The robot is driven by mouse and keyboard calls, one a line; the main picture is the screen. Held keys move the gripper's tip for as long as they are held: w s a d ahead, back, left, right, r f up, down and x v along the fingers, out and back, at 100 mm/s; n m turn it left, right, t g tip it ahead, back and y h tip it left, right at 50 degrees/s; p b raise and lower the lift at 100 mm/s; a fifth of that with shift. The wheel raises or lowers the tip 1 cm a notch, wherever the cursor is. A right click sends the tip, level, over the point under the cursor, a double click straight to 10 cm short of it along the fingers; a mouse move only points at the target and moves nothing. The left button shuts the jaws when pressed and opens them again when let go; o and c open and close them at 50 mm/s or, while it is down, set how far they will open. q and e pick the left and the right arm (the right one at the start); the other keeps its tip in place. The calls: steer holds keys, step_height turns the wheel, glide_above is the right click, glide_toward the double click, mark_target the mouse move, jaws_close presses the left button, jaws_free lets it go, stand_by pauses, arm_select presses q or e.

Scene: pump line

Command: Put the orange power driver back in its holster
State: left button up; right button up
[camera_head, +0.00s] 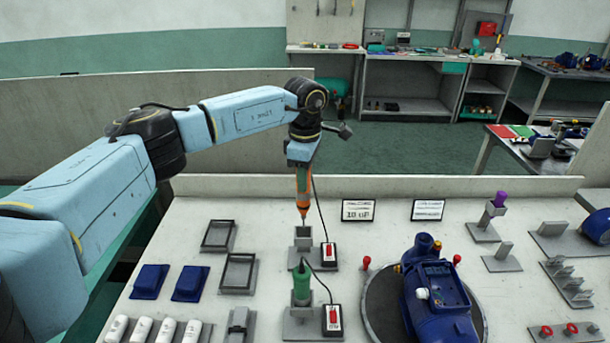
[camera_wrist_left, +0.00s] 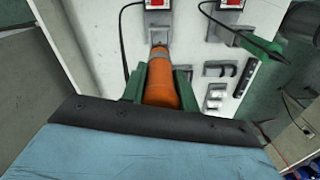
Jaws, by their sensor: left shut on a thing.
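The orange power driver (camera_head: 303,183) hangs upright in my left gripper (camera_head: 303,168), with its thin tip pointing down. It sits directly above the grey holster (camera_head: 302,237), and the tip is at or just above the holster's top opening; I cannot tell whether it has entered. In the left wrist view the orange driver (camera_wrist_left: 161,85) lies between the two green fingers of the left gripper (camera_wrist_left: 158,85), which are shut on it. A black cord runs from the driver to a red-switched box (camera_head: 328,254) beside the holster. My right gripper is not in view.
A green driver (camera_head: 301,284) stands in another holster just in front. A blue pump (camera_head: 435,295) sits on a round dark plate to the right. Empty black frames (camera_head: 218,236) and blue blocks (camera_head: 190,284) lie to the left. Two label signs (camera_head: 358,210) stand behind.

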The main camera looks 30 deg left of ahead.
mark_target(305, 195)
arm_select(q)
steer(key=shift+f+b, duration=1.55)
steer(key=shift+f, duration=1.55)
steer(key=shift+f+b, duration=1.85)
steer(key=shift+f, duration=1)
steer(key=o, duration=1.1)
steer(key=shift+r+p, duration=2.2)
steer(key=shift+r, duration=0.85)
